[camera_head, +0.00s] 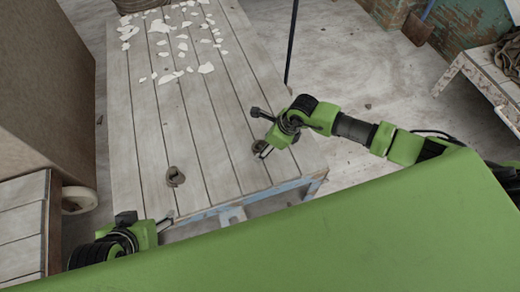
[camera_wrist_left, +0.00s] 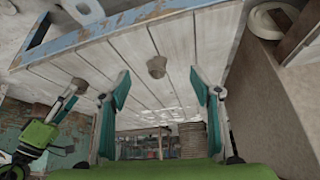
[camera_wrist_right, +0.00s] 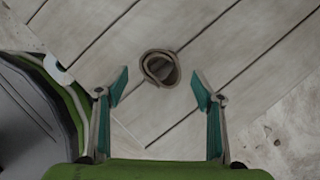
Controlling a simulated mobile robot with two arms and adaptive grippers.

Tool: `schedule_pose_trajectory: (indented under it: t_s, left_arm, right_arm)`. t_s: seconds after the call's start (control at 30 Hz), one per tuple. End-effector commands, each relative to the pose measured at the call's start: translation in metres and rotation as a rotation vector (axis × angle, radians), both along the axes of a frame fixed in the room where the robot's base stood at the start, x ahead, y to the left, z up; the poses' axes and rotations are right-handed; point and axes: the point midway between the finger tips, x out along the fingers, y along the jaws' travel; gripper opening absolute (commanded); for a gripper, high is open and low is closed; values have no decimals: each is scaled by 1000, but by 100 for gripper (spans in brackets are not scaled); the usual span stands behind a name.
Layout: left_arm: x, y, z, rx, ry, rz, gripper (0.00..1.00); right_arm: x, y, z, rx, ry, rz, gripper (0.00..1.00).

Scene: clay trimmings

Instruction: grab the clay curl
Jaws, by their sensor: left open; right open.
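One brown-grey clay curl (camera_head: 258,147) lies on the plank table near its right edge, partly hidden by my right gripper (camera_head: 259,131). This curl also shows in the right wrist view (camera_wrist_right: 160,68) as an open ring, just beyond the spread fingertips and apart from them. Another clay curl (camera_head: 175,177) lies on the table nearer its front left. It also shows in the left wrist view (camera_wrist_left: 156,67), ahead of the open fingers. My left gripper (camera_head: 148,221) is open and empty by the table's front left corner. My right gripper is open and empty.
The plank table (camera_head: 195,120) has a blue-painted front edge. Several white flakes (camera_head: 180,45) lie at its far end. A large brown block (camera_head: 45,90) stands at left and a whitish bench (camera_head: 480,75) at far right. The table's middle is clear.

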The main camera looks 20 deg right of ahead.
Motion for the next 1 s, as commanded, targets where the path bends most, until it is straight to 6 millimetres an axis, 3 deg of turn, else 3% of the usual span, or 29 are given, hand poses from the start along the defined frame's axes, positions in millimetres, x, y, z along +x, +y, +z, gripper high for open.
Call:
schedule_pose_trajectory:
  t_s: [0.1,0.3,0.63,0.8,1.0]
  left_arm:
    - [23,-8,8,-22,-100,-8,58]
    - [47,-16,23,-47,-216,-16,58]
    - [52,-17,28,-52,-241,-19,58]
    - [52,-17,28,-52,-241,-19,58]
    - [52,-17,27,-51,-240,-19,58]
  right_arm:
    - [4,4,-12,2,0,-1,62]
    - [7,8,-24,2,0,2,62]
    - [8,9,-26,1,1,0,62]
    - [8,9,-26,1,1,0,18]
    - [8,9,-25,1,0,0,18]
